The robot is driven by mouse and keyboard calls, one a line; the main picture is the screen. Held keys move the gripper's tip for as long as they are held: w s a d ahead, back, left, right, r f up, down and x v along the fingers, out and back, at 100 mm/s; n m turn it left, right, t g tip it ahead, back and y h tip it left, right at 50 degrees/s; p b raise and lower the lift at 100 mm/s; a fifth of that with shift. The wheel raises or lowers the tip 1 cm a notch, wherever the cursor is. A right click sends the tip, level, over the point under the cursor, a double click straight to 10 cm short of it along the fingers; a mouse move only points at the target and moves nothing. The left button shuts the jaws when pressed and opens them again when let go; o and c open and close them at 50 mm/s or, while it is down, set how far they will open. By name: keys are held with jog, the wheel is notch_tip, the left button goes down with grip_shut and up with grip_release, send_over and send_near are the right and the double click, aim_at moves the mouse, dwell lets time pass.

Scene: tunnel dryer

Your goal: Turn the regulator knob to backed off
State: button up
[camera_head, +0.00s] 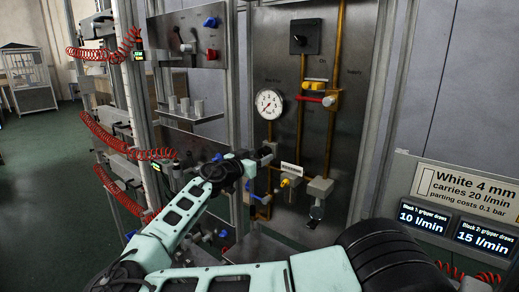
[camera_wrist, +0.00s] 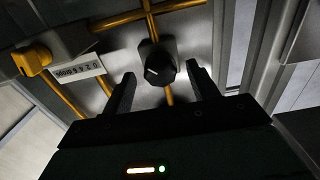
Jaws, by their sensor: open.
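The regulator knob (camera_wrist: 160,70) is black and faceted, with a white pointer mark, and sits on a grey body on the amber pipework. In the wrist view it stands between the fingertips of my gripper (camera_wrist: 161,78). The fingers are open, one on each side, with a visible gap to the knob. In the head view my gripper (camera_head: 268,155) is at the panel's lower left, below the round gauge (camera_head: 269,104).
A yellow valve (camera_wrist: 36,60) and a white numbered strip (camera_wrist: 78,73) lie left of the fingers in the wrist view. A red-handled valve (camera_head: 329,101) and black rotary switch (camera_head: 299,40) are higher on the panel.

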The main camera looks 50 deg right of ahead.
jog(key=shift+d, duration=0.5)
jog(key=c, duration=1)
jog(key=shift+f+b, duration=0.15)
jog(key=shift+b, duration=0.15)
